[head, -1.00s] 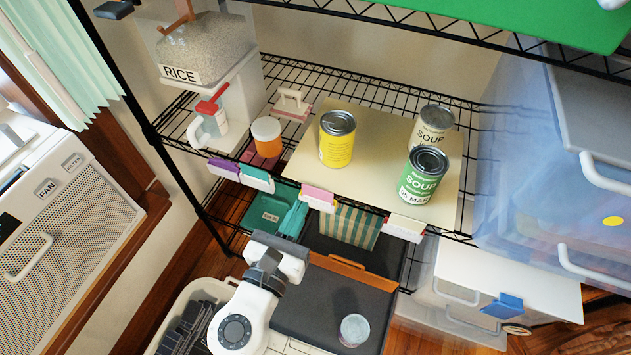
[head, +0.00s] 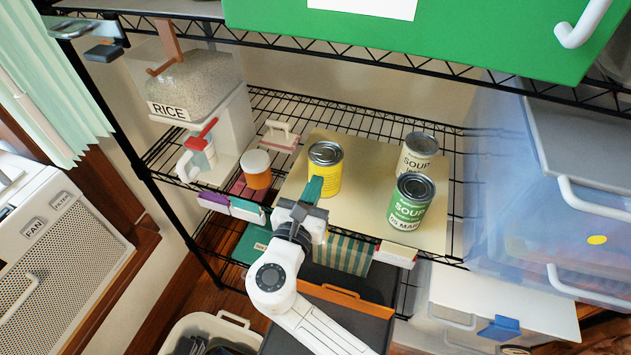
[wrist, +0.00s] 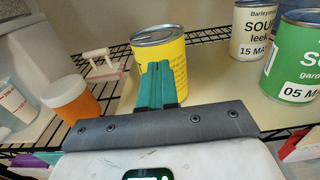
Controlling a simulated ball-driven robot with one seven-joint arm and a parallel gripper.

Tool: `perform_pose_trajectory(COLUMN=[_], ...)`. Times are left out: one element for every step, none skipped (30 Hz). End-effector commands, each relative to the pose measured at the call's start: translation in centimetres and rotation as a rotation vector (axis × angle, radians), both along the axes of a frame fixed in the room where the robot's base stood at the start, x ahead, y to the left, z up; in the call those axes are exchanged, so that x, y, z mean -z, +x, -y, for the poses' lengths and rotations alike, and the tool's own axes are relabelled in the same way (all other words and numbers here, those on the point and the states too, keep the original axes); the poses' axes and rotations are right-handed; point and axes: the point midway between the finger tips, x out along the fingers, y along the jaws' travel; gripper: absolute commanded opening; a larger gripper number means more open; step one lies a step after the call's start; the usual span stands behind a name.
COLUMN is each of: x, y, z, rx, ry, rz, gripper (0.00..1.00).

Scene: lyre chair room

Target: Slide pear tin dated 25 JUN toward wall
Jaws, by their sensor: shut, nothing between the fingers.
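A yellow tin (head: 327,171) with a bare metal lid stands upright on the cream board on the middle shelf. I cannot read a name or date on it, so I cannot confirm that it is the pear tin dated 25 JUN. It also shows in the wrist view (wrist: 178,60), partly hidden by my fingers. My gripper (head: 315,184) is shut and empty, its teal fingertips at the near side of the tin. In the wrist view the fingers (wrist: 160,68) overlap the tin's front; I cannot tell whether they touch it.
Right of the tin stand a green soup tin (head: 411,202) and, behind it, a cream soup tin (head: 417,155). An orange-and-white jar (head: 256,170) stands to the left. The board (head: 368,160) is bare behind the yellow tin, towards the wall. A wire shelf with a green box (head: 480,40) hangs above.

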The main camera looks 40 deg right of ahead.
Motion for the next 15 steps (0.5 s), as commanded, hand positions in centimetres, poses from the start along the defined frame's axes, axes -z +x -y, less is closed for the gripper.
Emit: perform_pose_trajectory(x=[-0.04,-0.02,0.00,0.01,0.02,0.03,0.04,0.04,0.05,0.05,0.05,0.05,0.05,0.04,0.02], y=[0.23,0.31,0.40,0.45,0.48,0.51,0.52,0.52,0.52,0.52,0.52,0.51,0.51,0.52,0.58], z=[0.29,0.40,0.52,0.60,0.64,0.68,0.69,0.69,0.69,0.69,0.69,0.68,0.68,0.69,0.78], rx=[0.000,-0.001,-0.001,-0.001,-0.001,-0.001,-0.001,-0.001,-0.001,-0.001,-0.001,-0.001,-0.001,-0.001,0.000], ry=[-0.001,-0.001,-0.001,-0.001,0.000,0.000,0.000,0.000,0.000,0.000,0.000,0.000,0.000,0.000,0.000], rz=[-0.001,-0.001,-0.001,-0.001,0.000,0.000,0.000,0.000,0.000,0.000,0.000,0.000,0.000,0.000,0.000], gripper=[0.00,0.00,0.00,0.00,0.00,0.00,0.00,0.00,0.00,0.00,0.00,0.00,0.00,0.00,0.00])
